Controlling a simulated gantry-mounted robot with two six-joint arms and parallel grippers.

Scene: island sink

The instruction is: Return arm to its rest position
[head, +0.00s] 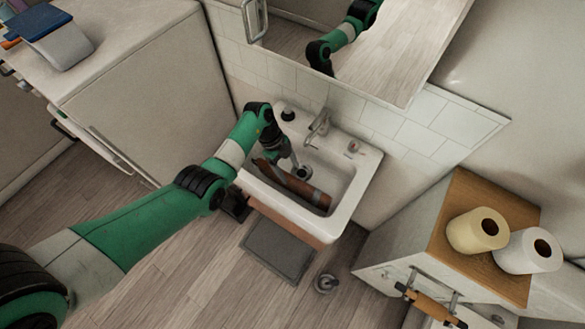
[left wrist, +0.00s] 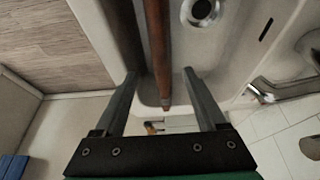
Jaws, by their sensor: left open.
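My left arm reaches in from the left in the head view. Its gripper (head: 283,160) is over the white sink (head: 361,178), pointing down into the basin. In the left wrist view the gripper (left wrist: 160,75) is open, its two fingers spread apart with nothing clamped between them. A long brown object (head: 309,190) lies tilted in the basin, partly behind the gripper. It also shows in the left wrist view as a narrow brown bar (left wrist: 158,45) running between the finger lines; I cannot tell whether it touches them. My right gripper is not in view.
A faucet (head: 318,124) stands at the sink's back rim, below a mirror (head: 400,50) reflecting my arm. A white counter (head: 120,40) is at upper left. Two paper rolls (head: 477,231) (head: 528,251) stand on a wooden-topped cabinet at right.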

